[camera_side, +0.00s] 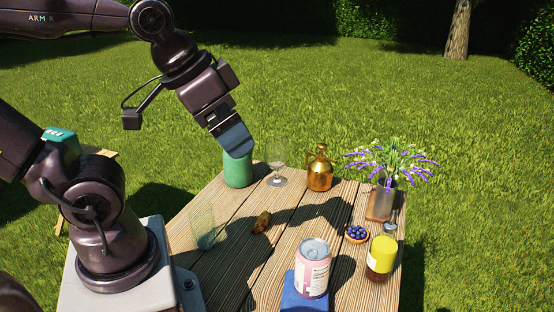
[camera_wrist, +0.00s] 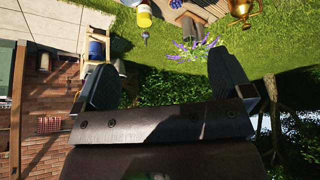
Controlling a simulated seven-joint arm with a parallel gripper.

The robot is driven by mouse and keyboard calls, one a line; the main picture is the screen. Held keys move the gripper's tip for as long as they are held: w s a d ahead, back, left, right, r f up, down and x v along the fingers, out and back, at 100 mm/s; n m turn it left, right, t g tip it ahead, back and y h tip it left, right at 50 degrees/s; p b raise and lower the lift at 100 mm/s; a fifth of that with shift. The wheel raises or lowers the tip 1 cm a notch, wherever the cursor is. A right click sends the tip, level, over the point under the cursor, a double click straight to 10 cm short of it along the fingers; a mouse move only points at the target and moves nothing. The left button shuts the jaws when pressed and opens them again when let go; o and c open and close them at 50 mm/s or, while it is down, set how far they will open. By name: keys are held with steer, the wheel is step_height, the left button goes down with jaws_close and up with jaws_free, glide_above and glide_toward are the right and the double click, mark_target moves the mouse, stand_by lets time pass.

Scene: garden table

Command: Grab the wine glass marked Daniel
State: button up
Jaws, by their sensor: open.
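A clear stemmed wine glass (camera_side: 277,172) stands upright at the far end of the table, between a green cylinder and a golden jug. It is faint against the grass, and I cannot read any name on it. My gripper (camera_side: 236,146) is left of the glass in the side view, and its tip overlaps the top of the green cylinder in the picture; I cannot tell if they touch. In the wrist view, the fingers of my gripper (camera_wrist: 166,82) are spread apart with nothing between them. I cannot make out the wine glass in that view.
The green cylinder (camera_side: 238,170) and golden jug (camera_side: 320,172) flank the glass closely. A clear tumbler (camera_side: 203,228), brown lump (camera_side: 262,222), pink can (camera_side: 312,270), berry bowl (camera_side: 357,234), yellow-labelled bottle (camera_side: 382,255) and flower vase (camera_side: 384,190) stand on the wooden table (camera_side: 290,228).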

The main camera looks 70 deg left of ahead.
steer(key=w+a+f+n+t+y, duration=0.1)
steer(key=w+a+t, duration=0.1)
steer(key=w+a, duration=0.35)
steer(key=w+a+f+n+t+y, duration=0.1)
steer(key=w+a+f, duration=0.15)
steer(key=w, duration=0.65)
steer(key=n+t+y, duration=0.3)
steer(key=t+y, duration=0.1)
steer(key=y, duration=0.1)
glide_toward(282, 138)
steer(key=w+d+r, duration=0.5)
steer(key=d, duration=0.2)
steer(key=s+a+f+y, duration=0.1)
steer(key=a+f, duration=0.1)
steer(key=s+a+f+n+t+y, duration=0.1)
steer(key=s+a+f, duration=0.1)
steer(key=f, duration=0.1)
steer(key=s+a+f+t, duration=0.1)
steer(key=s+f, duration=0.1)
steer(key=f, duration=0.1)
steer(key=shift+a+n+y, duration=0.3)
steer(key=shift+a+y, duration=0.1)
steer(key=x, duration=0.7)
steer(key=shift+w, duration=0.1)
steer(key=c, duration=1.3)
